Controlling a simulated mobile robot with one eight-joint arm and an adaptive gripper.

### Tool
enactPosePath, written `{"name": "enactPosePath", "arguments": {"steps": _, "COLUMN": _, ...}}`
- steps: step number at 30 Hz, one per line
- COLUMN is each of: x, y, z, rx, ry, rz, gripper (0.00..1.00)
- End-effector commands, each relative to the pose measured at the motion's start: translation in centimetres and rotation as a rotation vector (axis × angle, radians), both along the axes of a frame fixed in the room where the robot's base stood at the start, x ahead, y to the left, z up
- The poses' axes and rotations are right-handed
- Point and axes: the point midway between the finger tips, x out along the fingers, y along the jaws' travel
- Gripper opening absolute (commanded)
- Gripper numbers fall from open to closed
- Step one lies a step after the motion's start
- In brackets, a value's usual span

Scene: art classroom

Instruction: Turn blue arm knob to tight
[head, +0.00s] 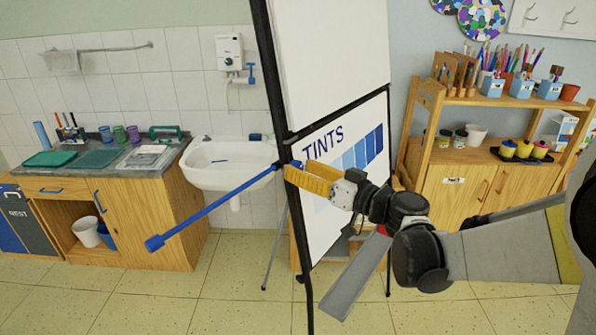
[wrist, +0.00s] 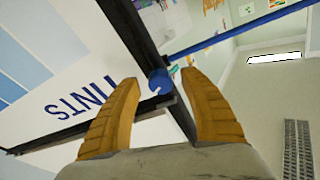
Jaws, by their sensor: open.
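The blue arm knob (wrist: 159,80) is a short round cylinder on the black frame of the easel board. In the wrist view it shows between my two yellow fingertips, with a gap on each side; how far ahead of them it lies is hard to tell. In the head view the knob (head: 297,163) is a small blue spot at the frame, partly hidden by my gripper (head: 290,172). My gripper is open and empty.
The board reads "TINTS" (head: 338,141) with blue swatches and stands on thin black legs. A white sink (head: 230,160) and a counter (head: 110,170) are behind at left. A wooden shelf (head: 500,100) with pots and brushes is at right. The tiled floor (head: 235,290) in front is clear.

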Motion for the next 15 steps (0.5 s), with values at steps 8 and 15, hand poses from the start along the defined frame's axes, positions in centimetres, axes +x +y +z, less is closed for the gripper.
{"name": "enactPosePath", "arguments": {"steps": 8, "x": 0.71, "y": 0.88, "z": 0.02, "rx": 0.000, "ry": 0.000, "rz": 0.000, "gripper": 0.52}}
{"name": "enactPosePath", "arguments": {"steps": 15, "x": 0.70, "y": 0.85, "z": 0.02, "rx": 0.000, "ry": 0.000, "rz": 0.000, "gripper": 0.23}}
